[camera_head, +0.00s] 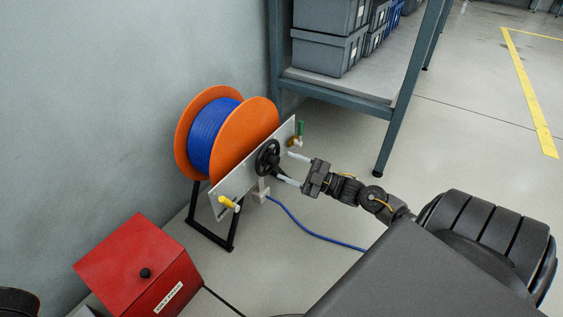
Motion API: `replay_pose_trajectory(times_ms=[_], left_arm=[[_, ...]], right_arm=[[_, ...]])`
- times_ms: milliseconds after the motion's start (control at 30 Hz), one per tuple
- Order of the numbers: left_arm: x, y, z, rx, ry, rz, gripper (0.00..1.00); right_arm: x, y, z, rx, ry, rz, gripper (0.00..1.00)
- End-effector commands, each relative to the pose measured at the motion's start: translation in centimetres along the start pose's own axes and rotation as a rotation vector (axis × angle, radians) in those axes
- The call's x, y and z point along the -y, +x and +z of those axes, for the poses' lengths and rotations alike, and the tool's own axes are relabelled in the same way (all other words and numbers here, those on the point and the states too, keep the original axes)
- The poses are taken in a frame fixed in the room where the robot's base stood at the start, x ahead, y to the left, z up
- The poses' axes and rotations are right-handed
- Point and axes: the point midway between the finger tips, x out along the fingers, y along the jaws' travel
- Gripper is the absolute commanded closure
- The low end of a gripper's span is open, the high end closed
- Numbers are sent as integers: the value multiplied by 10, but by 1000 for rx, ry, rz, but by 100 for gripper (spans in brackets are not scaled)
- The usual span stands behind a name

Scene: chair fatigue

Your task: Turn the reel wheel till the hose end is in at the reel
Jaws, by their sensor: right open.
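The hose reel (243,121) has two orange flanges with a blue hose (213,134) wound between them. It stands on a dark frame by the wall. A black reel wheel (267,158) sits on the grey plate (228,189) at the reel's front. My right gripper (285,168) is open, with its two light fingers apart at the right side of the wheel; I cannot tell whether they touch it. The blue hose runs from a small pale block (262,190) below the wheel along the floor (309,229) and passes behind my body. Its end is hidden. My left gripper is out of view.
A yellow handle (229,203) and a green-topped lever (300,130) stick out from the plate. A red box (139,265) stands at the lower left. A metal shelf (340,92) with grey bins (327,52) stands behind. The floor to the right is clear.

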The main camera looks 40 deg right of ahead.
Motion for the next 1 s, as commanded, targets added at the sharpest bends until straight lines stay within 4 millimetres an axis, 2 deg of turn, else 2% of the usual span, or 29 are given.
replay_pose_trajectory(times_ms=[33, 200, 567, 667, 900, 1000], left_arm=[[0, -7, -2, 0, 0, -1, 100], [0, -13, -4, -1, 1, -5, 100], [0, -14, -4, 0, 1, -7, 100], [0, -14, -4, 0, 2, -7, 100], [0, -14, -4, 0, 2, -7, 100], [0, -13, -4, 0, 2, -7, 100]], right_arm=[[2, 7, 1, -3, -2, 2, 45], [1, 24, 1, -2, -1, 1, 45], [0, 30, 0, 1, 1, 0, 45], [0, 30, 0, 1, 1, 0, 55], [0, 30, 0, 1, 1, 0, 87], [0, 30, 0, 1, 2, 0, 89]])
